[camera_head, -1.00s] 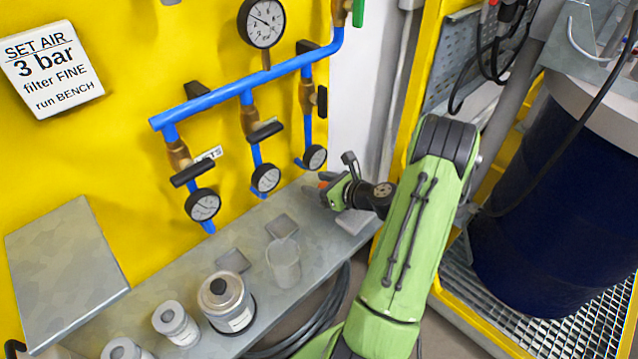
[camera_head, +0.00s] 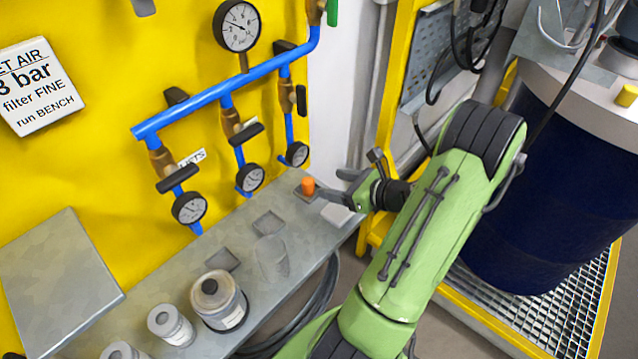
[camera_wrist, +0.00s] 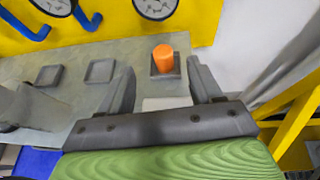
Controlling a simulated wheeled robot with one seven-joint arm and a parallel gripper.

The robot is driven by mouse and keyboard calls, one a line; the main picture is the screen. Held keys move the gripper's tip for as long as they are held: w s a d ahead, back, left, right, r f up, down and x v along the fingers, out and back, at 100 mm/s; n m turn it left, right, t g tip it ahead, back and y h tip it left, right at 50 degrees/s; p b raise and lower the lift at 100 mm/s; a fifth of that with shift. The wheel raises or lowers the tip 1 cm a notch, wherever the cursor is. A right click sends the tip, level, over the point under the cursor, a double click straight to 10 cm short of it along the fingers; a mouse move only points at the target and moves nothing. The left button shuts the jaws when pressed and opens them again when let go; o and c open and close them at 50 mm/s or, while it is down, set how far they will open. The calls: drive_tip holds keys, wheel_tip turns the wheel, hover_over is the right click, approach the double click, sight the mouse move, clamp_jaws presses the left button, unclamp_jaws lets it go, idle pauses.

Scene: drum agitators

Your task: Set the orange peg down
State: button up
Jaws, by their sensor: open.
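The orange peg (camera_head: 308,186) stands upright at the far right end of the grey bench. In the wrist view the orange peg (camera_wrist: 163,58) stands in a dark square tray (camera_wrist: 154,75). My gripper (camera_head: 330,187) is open, just right of the peg and apart from it. In the wrist view my gripper (camera_wrist: 160,85) has its two fingers spread wide, with the peg beyond them and between their lines. Nothing is held.
Two empty square trays (camera_head: 268,222) (camera_head: 222,260) lie along the grey bench (camera_head: 150,290). A clear cup (camera_head: 272,258) and several grey canisters (camera_head: 220,300) stand nearer. Blue pipes with gauges (camera_head: 237,27) run above the bench. A dark blue drum (camera_head: 540,190) stands right.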

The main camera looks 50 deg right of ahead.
drive_tip(key=w+a+r+n+g+y, duration=0.1)
drive_tip(key=w+a+r+n+g, duration=0.15)
drive_tip(key=a+n, duration=0.6)
drive_tip(key=w+a+r+n+g+y, duration=0.1)
drive_tip(key=a+r+n+g+y, duration=0.2)
drive_tip(key=a+n, duration=0.55)
drive_tip(key=s+a+r+n+g+h, duration=0.1)
drive_tip(key=s+a+r+n, duration=0.3)
drive_tip(key=n, duration=0.4)
drive_tip(key=s+a+r+n+g+h, duration=0.1)
drive_tip(key=s+a+r+n+h, duration=0.3)
drive_tip(key=s+n, duration=0.5)
drive_tip(key=shift+a+r+h, duration=0.15)
drive_tip(key=shift+a+h, duration=0.15)
drive_tip(key=shift+a, duration=0.75)
wheel_tip(320, 180, up, 3)
drive_tip(key=p, duration=0.3)
drive_tip(key=shift+r, duration=0.1)
drive_tip(key=shift+s, duration=0.1)
